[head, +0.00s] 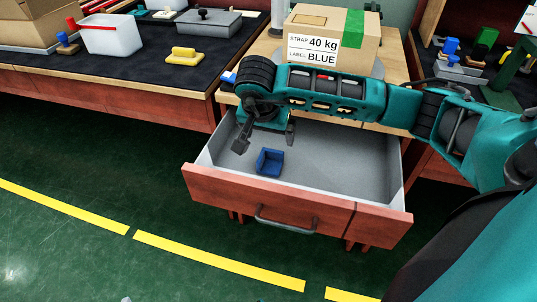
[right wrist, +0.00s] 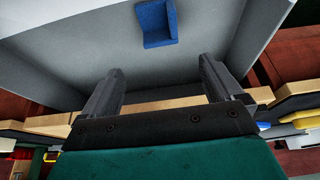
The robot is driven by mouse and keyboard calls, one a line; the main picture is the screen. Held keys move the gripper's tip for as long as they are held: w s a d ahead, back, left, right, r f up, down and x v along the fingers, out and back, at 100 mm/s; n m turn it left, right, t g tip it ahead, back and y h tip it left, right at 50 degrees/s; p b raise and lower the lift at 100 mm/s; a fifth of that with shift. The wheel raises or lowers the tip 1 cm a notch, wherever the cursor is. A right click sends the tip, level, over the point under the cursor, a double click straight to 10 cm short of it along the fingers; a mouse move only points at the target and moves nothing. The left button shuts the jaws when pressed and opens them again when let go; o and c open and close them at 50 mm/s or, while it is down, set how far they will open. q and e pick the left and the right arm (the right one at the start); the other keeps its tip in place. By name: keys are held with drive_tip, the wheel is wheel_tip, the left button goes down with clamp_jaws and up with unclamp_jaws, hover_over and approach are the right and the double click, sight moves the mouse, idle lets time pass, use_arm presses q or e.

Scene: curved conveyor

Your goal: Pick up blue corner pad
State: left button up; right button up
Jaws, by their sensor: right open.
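The blue corner pad (head: 270,162) lies on the grey floor of the open drawer (head: 320,162), towards its left front. It also shows in the right wrist view (right wrist: 156,23), at the top and beyond the fingertips. My right gripper (head: 265,140) is over the left part of the drawer, behind and above the pad, with its fingers spread. In the right wrist view my right gripper (right wrist: 160,78) is empty, with bare drawer floor between its fingers and a gap to the pad. My left gripper is not in view.
A cardboard box (head: 335,38) labelled "STRAP 40 kg, LABEL BLUE" stands on the wooden table behind my right arm. The drawer front with its handle (head: 287,222) faces open green floor. A dark bench at left holds a white bin (head: 110,35) and a yellow part (head: 186,55).

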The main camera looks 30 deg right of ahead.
sight(273, 150)
drive_tip(key=b+x, duration=0.1)
drive_tip(key=x, duration=0.5)
drive_tip(key=shift+f, duration=0.1)
drive_tip(key=shift+f+b, duration=0.2)
drive_tip(key=shift+b, duration=0.1)
drive_tip(key=b+x, duration=0.1)
drive_tip(key=x, duration=0.3)
drive_tip(key=shift+w+d+f+b, duration=0.1)
drive_tip(key=shift+w+b, duration=0.05)
drive_tip(key=shift+b, duration=0.25)
drive_tip(key=shift+w+d+f, duration=0.2)
drive_tip(key=shift+f, duration=0.25)
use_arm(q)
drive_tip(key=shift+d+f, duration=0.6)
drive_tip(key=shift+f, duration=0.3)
use_arm(e)
drive_tip(key=shift+c, duration=0.3)
drive_tip(key=c, duration=1)
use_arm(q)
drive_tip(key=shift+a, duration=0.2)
use_arm(e)
drive_tip(key=shift+r, duration=0.15)
